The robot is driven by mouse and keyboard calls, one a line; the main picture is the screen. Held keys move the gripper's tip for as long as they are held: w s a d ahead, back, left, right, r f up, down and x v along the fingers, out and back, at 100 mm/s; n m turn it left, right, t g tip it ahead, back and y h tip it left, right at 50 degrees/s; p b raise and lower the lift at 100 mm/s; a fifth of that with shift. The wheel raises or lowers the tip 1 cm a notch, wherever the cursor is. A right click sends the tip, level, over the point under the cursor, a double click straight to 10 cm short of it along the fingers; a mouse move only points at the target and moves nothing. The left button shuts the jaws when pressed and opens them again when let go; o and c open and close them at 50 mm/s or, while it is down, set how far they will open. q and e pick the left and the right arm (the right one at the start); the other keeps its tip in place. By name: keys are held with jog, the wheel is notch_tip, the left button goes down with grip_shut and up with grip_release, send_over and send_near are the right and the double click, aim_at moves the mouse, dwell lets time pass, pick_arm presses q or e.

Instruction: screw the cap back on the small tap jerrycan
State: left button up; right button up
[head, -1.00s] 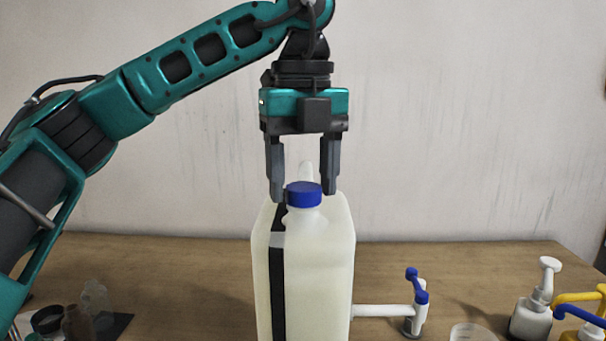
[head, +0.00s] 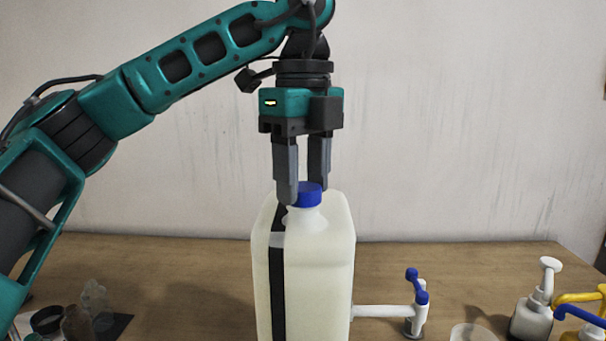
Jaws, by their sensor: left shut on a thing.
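The small tap jerrycan (head: 320,270) stands upright on the table, whitish and translucent with a dark vertical strip on its left side. A white tap with a blue lever (head: 417,298) sticks out to its right. The blue cap (head: 309,195) sits on the jerrycan's neck. My left gripper (head: 302,192) points straight down from above and is shut on the blue cap, one finger in front of it at the left and the other behind. The thread under the cap is hidden. My right gripper is not in view.
A white pump bottle (head: 533,310) and yellow and blue pump heads (head: 580,300) stand at the right. A clear cup (head: 472,333) is at the front edge. Small jars (head: 78,322) are at the lower left.

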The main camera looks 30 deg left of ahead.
pick_arm(q)
jog(key=shift+c, duration=1.4)
jog(key=shift+f, duration=0.1)
jog(key=m, duration=0.4)
jog(key=shift+m, duration=0.9)
jog(key=shift+f, duration=0.1)
jog(key=shift+m, duration=1)
jog(key=m, duration=0.3)
jog(key=shift+m, duration=0.4)
